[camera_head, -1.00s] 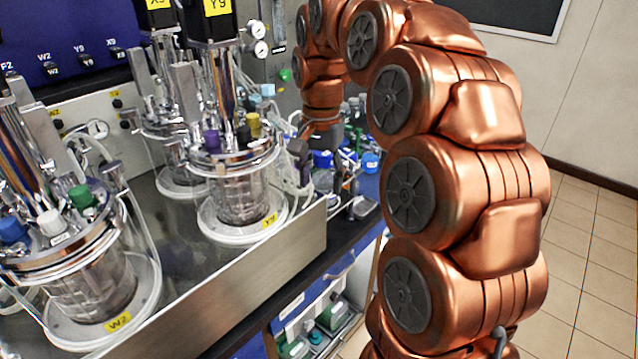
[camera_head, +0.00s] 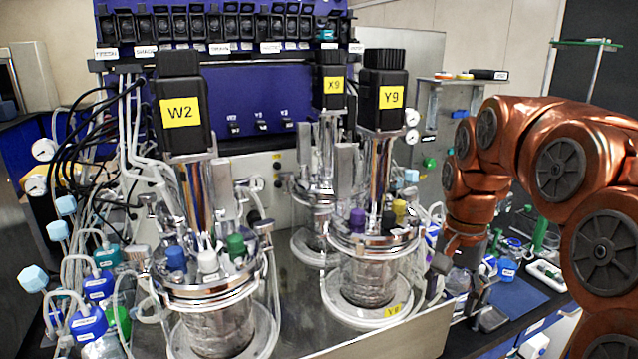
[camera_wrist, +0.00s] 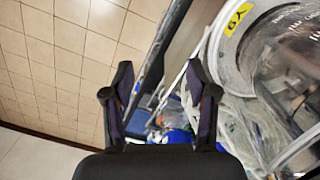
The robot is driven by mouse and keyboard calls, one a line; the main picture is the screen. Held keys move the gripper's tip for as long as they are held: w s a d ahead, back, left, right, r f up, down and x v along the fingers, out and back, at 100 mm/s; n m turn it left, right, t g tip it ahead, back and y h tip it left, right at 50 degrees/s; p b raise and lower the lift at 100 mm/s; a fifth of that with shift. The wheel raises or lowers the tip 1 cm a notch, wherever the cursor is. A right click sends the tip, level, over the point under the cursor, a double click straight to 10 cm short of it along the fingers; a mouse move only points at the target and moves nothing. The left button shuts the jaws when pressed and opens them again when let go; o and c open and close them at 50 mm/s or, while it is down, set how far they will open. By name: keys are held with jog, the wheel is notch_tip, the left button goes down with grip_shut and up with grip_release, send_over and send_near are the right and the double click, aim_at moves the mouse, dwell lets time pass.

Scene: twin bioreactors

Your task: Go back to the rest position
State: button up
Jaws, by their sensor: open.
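My gripper (camera_wrist: 160,82) is open in the wrist view, with two dark fingers apart and nothing held between them. In the head view, my copper-coloured arm arches in from the right. Its dark end points down just right of the Y9 vessel (camera_head: 368,282), above the bench. The fingers are small and partly hidden there. The Y9 vessel's rim and yellow label (camera_wrist: 237,18) show at the upper right of the wrist view, beside the fingers.
The W2 vessel (camera_head: 222,325) stands at the front left and the X9 vessel (camera_head: 312,240) behind. Tubes and bottles crowd the left. Blue-capped bottles (camera_head: 507,268) and a blue mat (camera_head: 517,296) lie on the right bench. Floor tiles (camera_wrist: 60,60) show past the bench edge.

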jog(key=s+a+f+n, duration=0.2)
jog(key=s+f+n, duration=0.1)
jog(key=s, duration=0.5)
jog(key=s+a+f+n, duration=0.3)
jog(key=s+f, duration=0.1)
jog(key=s, duration=0.4)
jog(key=s+a+f+n+g, duration=0.1)
jog(key=s+a+f+n, duration=0.1)
jog(key=s, duration=0.6)
notch_tip(320, 180, down, 2)
jog(key=shift+s+a+f+n, duration=0.1)
jog(key=shift+s+a+n, duration=0.1)
jog(key=shift+a+n, duration=0.3)
jog(key=shift+a, duration=0.1)
jog(key=shift+c, duration=0.3)
